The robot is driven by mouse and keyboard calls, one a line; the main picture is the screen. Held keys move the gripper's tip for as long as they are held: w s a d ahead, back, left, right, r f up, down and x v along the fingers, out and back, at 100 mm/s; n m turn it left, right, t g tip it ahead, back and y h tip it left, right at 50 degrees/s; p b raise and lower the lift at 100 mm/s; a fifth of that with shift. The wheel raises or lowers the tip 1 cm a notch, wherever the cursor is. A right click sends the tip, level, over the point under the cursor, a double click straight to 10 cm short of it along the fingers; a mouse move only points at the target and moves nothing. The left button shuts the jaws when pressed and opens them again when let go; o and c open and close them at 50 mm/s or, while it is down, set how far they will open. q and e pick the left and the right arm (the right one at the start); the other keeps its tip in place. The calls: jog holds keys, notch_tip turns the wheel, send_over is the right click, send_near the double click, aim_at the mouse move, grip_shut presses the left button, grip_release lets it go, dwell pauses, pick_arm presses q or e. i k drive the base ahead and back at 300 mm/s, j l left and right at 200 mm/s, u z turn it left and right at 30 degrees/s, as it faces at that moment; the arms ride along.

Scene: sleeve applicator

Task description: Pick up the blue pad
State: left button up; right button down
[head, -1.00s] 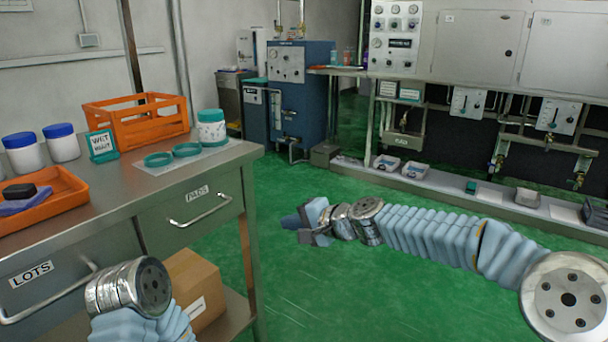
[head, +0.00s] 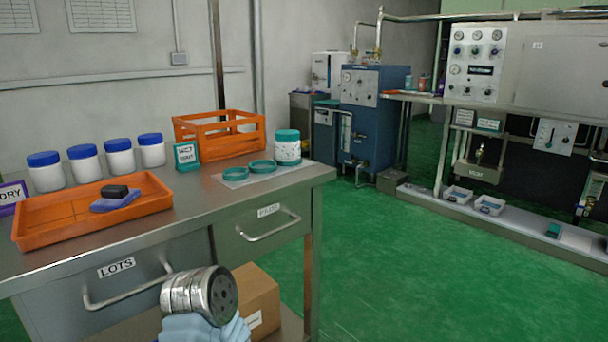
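A blue-violet pad (head: 115,203) lies in the right part of an orange tray (head: 60,235) on the metal bench at the left. A small black block (head: 115,191) rests on or against the pad and hides part of it. Part of my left arm shows at the bottom of the head view, in front of the bench drawers, but its gripper is not visible. My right arm and gripper are out of view.
Several white jars with blue lids (head: 83,165) stand behind the tray. An orange crate (head: 220,134), a sign (head: 186,156), teal rings (head: 262,167) and a teal-lidded jar (head: 288,148) are on the bench (head: 200,205). Green floor (head: 420,270) to the right is clear.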

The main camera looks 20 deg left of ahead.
aim_at(115, 196)
jog(key=u, duration=1.75)
jog(key=l, duration=0.1)
jog(key=k+z, duration=0.05)
